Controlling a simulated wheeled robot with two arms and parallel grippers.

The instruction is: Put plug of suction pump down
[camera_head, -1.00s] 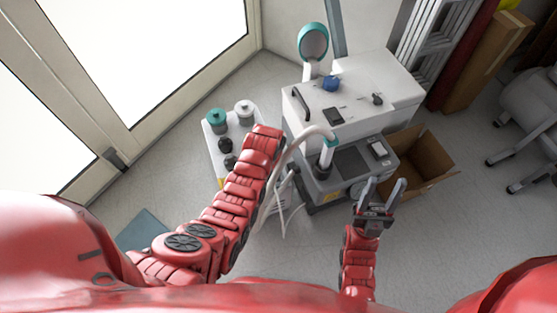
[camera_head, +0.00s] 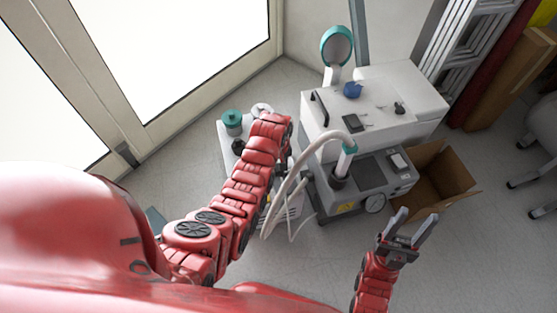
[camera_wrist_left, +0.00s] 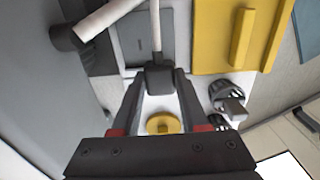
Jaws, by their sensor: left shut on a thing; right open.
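In the left wrist view, my left gripper (camera_wrist_left: 160,88) is shut on a dark grey plug (camera_wrist_left: 160,76) with a white cable running up from it. In the head view my left forearm hides this gripper and the plug. A grey pump unit (camera_head: 372,182) with a gauge and a pale hose (camera_head: 306,160) with a teal collar stands right of my left arm. My right gripper (camera_head: 414,229) is open and empty, in front of the pump unit and the cardboard box.
A white cabinet (camera_head: 385,95) stands behind the pump unit. An open cardboard box (camera_head: 447,176) is to its right. A white unit with a teal-capped bottle (camera_head: 233,121) is partly behind my left arm. The wrist view shows a yellow panel (camera_wrist_left: 232,40). Floor at front right is clear.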

